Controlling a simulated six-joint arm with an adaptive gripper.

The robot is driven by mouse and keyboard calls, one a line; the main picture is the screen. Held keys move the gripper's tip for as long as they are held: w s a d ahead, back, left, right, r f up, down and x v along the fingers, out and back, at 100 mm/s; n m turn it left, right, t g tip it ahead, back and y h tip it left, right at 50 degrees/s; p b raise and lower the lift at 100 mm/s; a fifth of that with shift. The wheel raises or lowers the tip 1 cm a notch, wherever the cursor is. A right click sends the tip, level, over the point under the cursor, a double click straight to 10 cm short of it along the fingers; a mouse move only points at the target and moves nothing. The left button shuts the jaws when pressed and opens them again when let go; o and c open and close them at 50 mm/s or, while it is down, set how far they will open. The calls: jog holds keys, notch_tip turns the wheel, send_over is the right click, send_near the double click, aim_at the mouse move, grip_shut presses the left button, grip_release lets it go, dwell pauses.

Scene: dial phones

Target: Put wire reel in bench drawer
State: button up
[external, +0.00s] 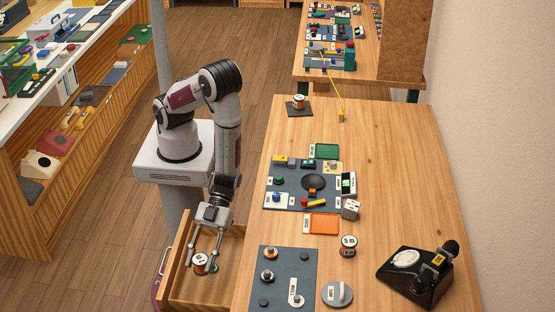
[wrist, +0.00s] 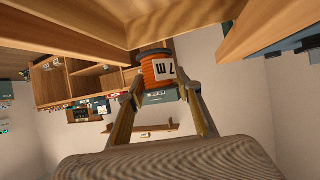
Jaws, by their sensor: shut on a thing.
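My gripper (external: 204,256) is shut on a wire reel (external: 200,262) with a white label. In the wrist view the reel (wrist: 157,70) has orange wire and a "7 m" label, and sits between the two fingers of my gripper (wrist: 160,88). The bench drawer (external: 222,282) is pulled out on the left side of the bench. The reel is over or within the open drawer; I cannot tell whether it touches the drawer floor. Wooden boards (wrist: 270,28) show close to the reel in the wrist view.
A "5 m" reel (external: 348,245) stands on the bench (external: 400,180); another reel (external: 298,102) stands on a dark mat at the far end. A black dial phone (external: 418,278), an orange tray (external: 322,224) and a grey panel (external: 284,286) are also there.

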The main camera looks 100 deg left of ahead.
jog(key=shift+f, duration=0.7)
jog(key=shift+f, duration=0.15)
send_over(207, 293)
jog(key=shift+s+f, duration=0.1)
jog(key=shift+f, duration=2.7)
jog(key=shift+f, duration=2.05)
jog(key=shift+f, duration=0.15)
jog(key=o, duration=1.1)
jog(key=shift+o, duration=0.2)
